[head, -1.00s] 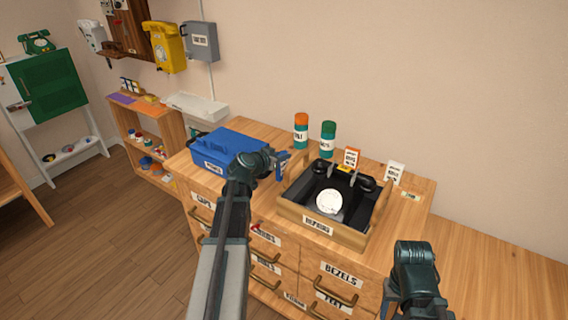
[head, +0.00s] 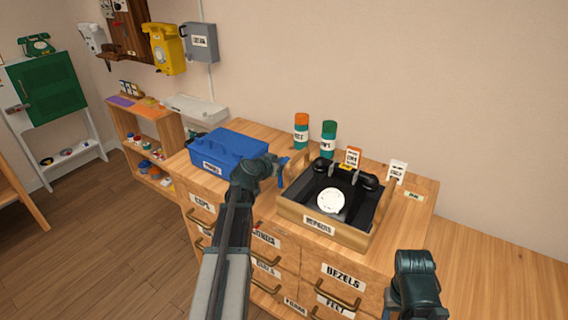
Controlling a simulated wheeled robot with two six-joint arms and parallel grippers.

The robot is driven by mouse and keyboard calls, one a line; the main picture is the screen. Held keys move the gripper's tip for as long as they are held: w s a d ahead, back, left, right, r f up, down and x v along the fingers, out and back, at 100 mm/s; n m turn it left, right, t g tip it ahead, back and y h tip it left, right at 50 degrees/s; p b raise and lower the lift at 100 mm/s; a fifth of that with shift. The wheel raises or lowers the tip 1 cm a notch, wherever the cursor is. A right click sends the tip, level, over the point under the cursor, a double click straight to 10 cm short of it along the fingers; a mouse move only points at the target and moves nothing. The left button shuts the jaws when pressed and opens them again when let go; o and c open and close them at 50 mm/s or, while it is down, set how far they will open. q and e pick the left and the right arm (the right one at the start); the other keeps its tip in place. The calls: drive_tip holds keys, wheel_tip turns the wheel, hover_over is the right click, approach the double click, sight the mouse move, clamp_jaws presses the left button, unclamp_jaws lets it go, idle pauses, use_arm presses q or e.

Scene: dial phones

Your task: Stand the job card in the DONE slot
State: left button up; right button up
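A white card (head: 397,171) with dark print stands upright at the back right of the wooden cabinet top, behind a small pale label (head: 414,195) too small to read. I cannot tell which is the job card, nor read a DONE mark. My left gripper (head: 284,172) is at the left side of the tray, apart from both cards; its fingers are too small to tell open or shut. My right gripper (head: 392,303) is low at the front right, partly hidden by its own wrist.
A wooden tray (head: 319,226) holds a black dial phone (head: 349,182) with a white dial. A blue toolbox (head: 228,149) stands at the left. Orange-capped (head: 301,131) and green (head: 328,139) bottles stand behind. The wooden surface at the right (head: 500,262) is clear.

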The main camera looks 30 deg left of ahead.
use_arm(q)
drive_tip(key=shift+o, duration=0.3)
drive_tip(key=shift+r, duration=0.1)
drive_tip(key=shift+s+r+p, duration=0.1)
drive_tip(key=shift+r+p, duration=0.1)
drive_tip(key=shift+p, duration=0.1)
drive_tip(key=p+v, duration=0.4)
drive_tip(key=v, duration=0.7)
drive_tip(key=shift+s, duration=0.4)
